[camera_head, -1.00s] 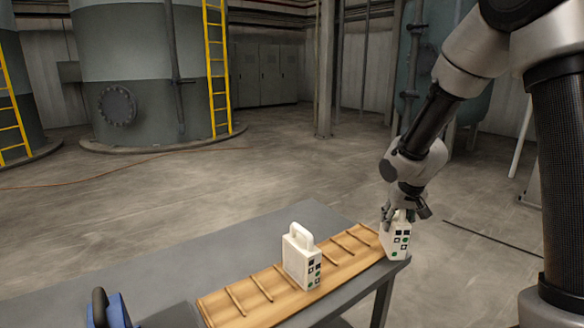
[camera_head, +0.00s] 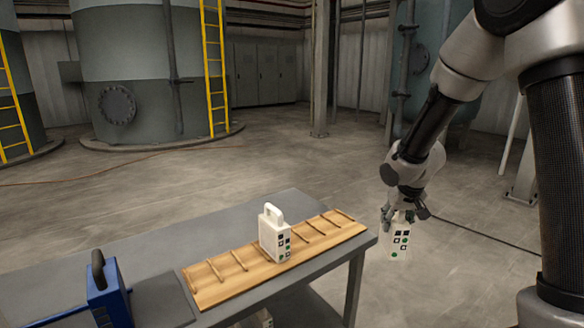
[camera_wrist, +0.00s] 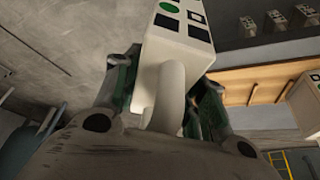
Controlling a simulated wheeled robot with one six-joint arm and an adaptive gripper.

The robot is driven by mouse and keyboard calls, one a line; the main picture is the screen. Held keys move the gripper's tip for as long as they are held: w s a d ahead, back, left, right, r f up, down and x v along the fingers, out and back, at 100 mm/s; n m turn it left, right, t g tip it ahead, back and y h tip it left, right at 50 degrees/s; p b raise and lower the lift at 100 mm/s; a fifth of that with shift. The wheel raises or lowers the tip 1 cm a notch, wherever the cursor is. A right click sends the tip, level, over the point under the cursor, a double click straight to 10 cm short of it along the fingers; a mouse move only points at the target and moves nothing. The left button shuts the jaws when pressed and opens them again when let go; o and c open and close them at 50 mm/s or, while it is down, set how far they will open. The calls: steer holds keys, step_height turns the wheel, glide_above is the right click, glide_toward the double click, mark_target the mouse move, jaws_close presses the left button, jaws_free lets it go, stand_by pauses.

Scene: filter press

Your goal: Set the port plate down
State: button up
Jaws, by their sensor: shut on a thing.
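A white port plate (camera_head: 398,243) with green and dark ports hangs upright from my gripper (camera_head: 403,214), just right of the table's right end and clear of it. My gripper is shut on its handle; in the wrist view the plate's handle (camera_wrist: 168,110) runs between the fingers. A second white port plate (camera_head: 274,236) stands upright on a slatted wooden rack (camera_head: 236,263), its handle up. The rack lies on the grey table (camera_head: 150,255) and has free slots on both sides of that plate.
A blue block with a dark handle (camera_head: 110,292) stands on the table at the left. White things sit on a level below the tabletop. The floor (camera_head: 330,180) behind the table is open. Tanks and yellow ladders stand far back.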

steer(key=shift+d+x, duration=0.2)
steer(key=shift+x, duration=1)
steer(key=shift+w+a+f, duration=0.15)
steer(key=shift+w+f, duration=0.1)
steer(key=shift+f, duration=0.25)
steer(key=shift+w+a+f, duration=0.15)
steer(key=shift+w+f, duration=0.1)
steer(key=shift+f, duration=0.3)
steer(key=shift+a, duration=0.1)
